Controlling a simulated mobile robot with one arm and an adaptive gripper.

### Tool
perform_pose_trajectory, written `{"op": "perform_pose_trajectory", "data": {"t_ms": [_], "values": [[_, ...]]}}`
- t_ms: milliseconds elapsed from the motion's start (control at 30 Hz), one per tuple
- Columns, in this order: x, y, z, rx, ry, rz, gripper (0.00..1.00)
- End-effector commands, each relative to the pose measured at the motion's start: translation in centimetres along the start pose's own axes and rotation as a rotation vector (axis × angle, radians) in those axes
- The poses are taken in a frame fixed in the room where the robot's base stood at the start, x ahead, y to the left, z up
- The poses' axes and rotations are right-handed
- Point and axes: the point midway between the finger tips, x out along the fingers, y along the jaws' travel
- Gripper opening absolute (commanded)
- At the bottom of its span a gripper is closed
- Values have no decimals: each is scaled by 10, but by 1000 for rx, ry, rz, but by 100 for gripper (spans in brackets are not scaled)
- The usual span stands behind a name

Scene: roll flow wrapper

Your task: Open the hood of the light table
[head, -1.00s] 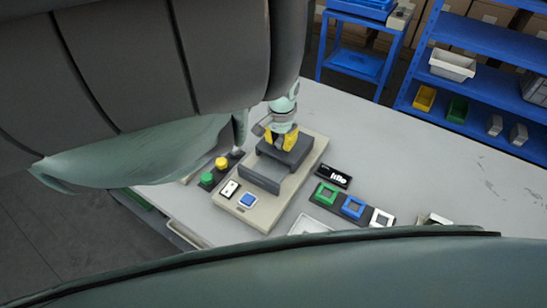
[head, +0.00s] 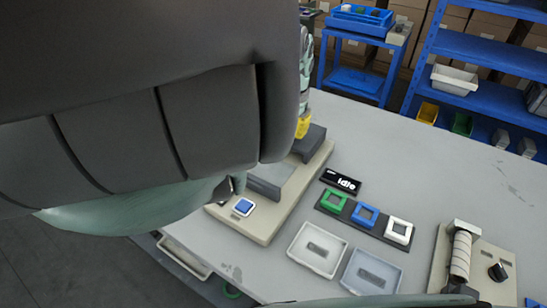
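A device that appears to be the light table stands on the grey worktop: a beige base (head: 258,226) with a blue square button (head: 243,207) at its near end. A dark grey block (head: 311,142), possibly the hood, stands at its far end, with a grey panel (head: 268,181) nearer. My dark arm covers its left side.
A black display reading "idle" (head: 341,182) lies right of the base. The far right worktop is clear.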

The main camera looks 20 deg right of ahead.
Motion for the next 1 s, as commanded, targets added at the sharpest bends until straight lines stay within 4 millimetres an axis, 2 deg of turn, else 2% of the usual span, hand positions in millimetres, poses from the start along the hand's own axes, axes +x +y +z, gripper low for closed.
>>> {"op": "perform_pose_trajectory", "data": {"t_ms": [133, 167, 433, 767, 867, 1000], "values": [[1, -2, 2, -3, -6, -3, 0], [1, -2, 2, -3, -6, -3, 29], [0, 0, 1, -1, -2, 0, 57], [-3, 0, 0, -1, 0, 1, 57], [-12, -2, 0, -4, 2, 0, 57], [-36, -3, 0, -6, 5, -1, 57]]}}
